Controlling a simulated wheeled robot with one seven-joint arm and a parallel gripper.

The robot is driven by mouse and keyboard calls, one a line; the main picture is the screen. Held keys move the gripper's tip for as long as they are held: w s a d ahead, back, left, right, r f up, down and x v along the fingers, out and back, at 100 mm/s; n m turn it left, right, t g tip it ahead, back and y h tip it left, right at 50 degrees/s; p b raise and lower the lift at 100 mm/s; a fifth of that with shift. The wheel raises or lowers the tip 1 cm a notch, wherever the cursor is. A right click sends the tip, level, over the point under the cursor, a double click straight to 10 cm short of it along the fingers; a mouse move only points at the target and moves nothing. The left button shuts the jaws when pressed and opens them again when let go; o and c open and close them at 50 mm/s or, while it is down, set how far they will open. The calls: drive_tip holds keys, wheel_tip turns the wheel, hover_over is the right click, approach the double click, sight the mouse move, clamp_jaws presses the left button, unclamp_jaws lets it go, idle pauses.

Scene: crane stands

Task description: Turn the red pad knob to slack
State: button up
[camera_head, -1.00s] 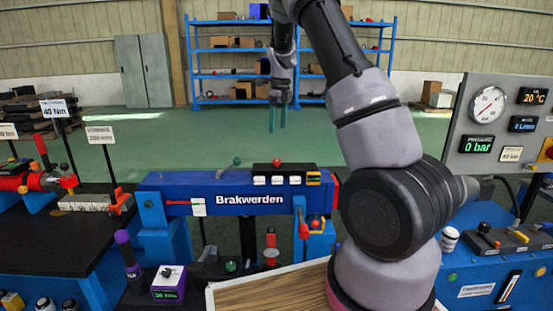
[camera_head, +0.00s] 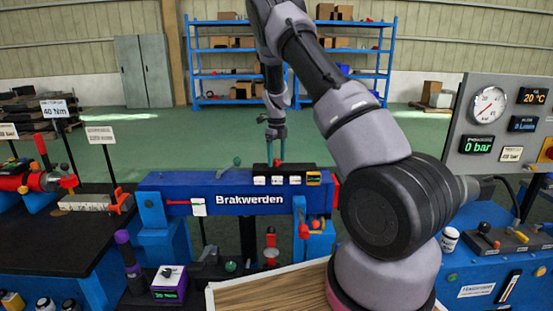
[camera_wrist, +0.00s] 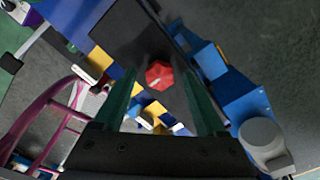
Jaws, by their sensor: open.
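The red knob (camera_wrist: 159,75) is a small faceted knob on a dark plate in the wrist view. It lies in line with the gap between my two green fingers. In the head view the red knob (camera_head: 277,163) is a small spot on top of the black box on the blue Brakwerden beam (camera_head: 170,192). My gripper (camera_head: 276,150) points down over that box, open and empty. The fingers show on both sides of the knob in the wrist view (camera_wrist: 159,88). I cannot tell how much height is left between fingertips and knob, nor its turn mark.
A gauge panel (camera_head: 495,125) reading 0 bar stands at the right. A black bench (camera_head: 50,235) with red fittings is at the left.

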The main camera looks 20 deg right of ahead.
drive_tip(key=shift+f, duration=0.15)
clamp_jaws()
